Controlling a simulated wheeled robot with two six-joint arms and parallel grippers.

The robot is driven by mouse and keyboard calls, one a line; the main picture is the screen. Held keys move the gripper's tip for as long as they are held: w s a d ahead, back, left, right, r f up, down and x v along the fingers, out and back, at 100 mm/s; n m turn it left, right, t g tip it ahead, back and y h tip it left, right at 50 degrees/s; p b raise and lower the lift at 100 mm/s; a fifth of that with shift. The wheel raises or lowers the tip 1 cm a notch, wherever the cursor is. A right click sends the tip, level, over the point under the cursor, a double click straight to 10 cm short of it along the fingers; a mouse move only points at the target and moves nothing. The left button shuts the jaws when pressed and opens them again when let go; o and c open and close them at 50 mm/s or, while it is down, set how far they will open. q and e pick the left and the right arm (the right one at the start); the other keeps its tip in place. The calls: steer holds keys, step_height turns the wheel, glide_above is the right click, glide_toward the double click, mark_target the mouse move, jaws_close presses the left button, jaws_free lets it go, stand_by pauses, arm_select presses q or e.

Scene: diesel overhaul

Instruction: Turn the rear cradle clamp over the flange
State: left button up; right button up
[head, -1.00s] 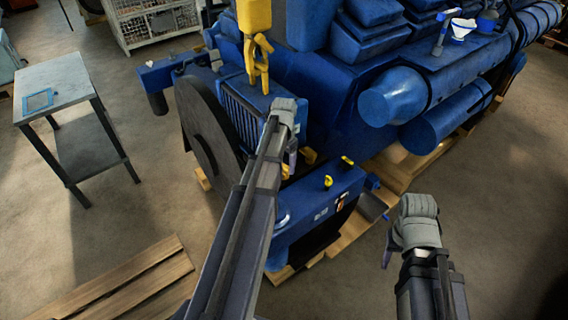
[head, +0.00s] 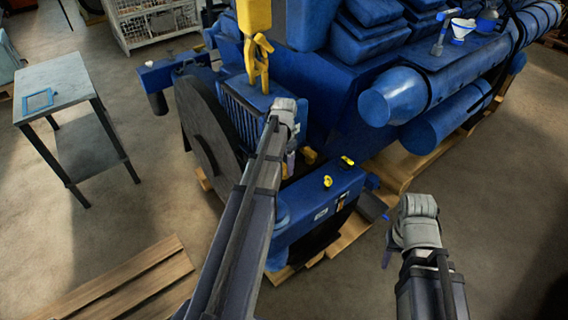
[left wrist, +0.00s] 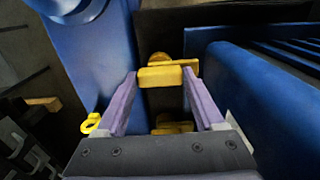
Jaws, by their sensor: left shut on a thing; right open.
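My left gripper (head: 290,162) reaches down between the blue radiator-like block and the blue beam; its wrist hides much of it in the head view. In the left wrist view, its purple fingers (left wrist: 160,80) are shut on a yellow clamp (left wrist: 168,76), whose bar spans between the fingertips. A second yellow piece (left wrist: 172,128) shows lower between the fingers. In the head view a yellow piece (head: 308,156) shows beside the left gripper. I cannot make out the flange under the clamp. My right gripper (head: 387,250) is open and empty, right of the blue beam.
A blue beam (head: 320,205) with yellow lifting eyes (head: 327,181) lies in front. A large dark disc (head: 205,130) stands left of my left arm. A yellow hook (head: 258,65) hangs above the blue block. A grey table (head: 62,85) stands left. Floor at right is clear.

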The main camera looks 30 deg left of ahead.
mark_target(284, 165)
arm_select(q)
steer(key=o, duration=1.4)
steer(key=shift+r, duration=0.15)
step_height(284, 165, up, 8)
steer(key=p, duration=0.8)
steer(key=shift+f, duration=0.2)
steer(key=shift+f, duration=0.1)
